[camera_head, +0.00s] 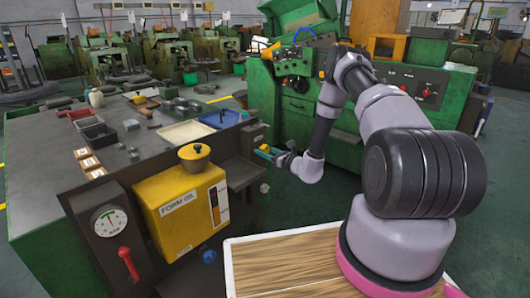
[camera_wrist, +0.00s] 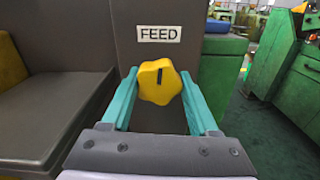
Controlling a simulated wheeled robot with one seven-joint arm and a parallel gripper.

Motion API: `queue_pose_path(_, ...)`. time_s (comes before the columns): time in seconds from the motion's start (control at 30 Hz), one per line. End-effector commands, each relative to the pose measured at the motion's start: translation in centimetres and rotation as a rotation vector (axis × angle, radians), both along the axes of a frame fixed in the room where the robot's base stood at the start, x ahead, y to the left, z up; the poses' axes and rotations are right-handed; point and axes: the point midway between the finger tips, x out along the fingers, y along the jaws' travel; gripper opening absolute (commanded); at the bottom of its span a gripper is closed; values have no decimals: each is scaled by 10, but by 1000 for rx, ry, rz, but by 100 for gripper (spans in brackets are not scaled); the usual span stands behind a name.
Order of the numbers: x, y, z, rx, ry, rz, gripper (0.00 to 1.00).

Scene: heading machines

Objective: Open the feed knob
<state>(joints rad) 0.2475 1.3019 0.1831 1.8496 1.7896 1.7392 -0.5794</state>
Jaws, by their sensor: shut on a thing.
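The feed knob (camera_wrist: 158,82) is a yellow lobed knob with a dark mark on its face, below a white FEED label (camera_wrist: 159,34) on a dark panel (camera_wrist: 140,57) in the wrist view. My gripper (camera_wrist: 161,84) has its two teal fingers on the left and right sides of the knob and is shut on it. The dark mark points nearly straight up, leaning slightly. In the head view my gripper (camera_head: 266,153) is at the right end of the grey workbench, and the knob is not clearly visible there.
A yellow FORM OIL box (camera_head: 180,210) and a gauge with a red lever (camera_head: 127,262) are on the bench front. Trays and tools lie on the bench top (camera_head: 60,170). A green machine (camera_head: 290,115) stands behind my arm. Open floor (camera_head: 490,200) lies to the right.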

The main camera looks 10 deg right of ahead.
Motion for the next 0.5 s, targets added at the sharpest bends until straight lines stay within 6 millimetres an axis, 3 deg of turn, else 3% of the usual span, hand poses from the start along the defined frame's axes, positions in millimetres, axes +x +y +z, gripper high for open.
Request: queue_pose_path(0.5, -1, 1, -1, 355, 258, 1, 5)
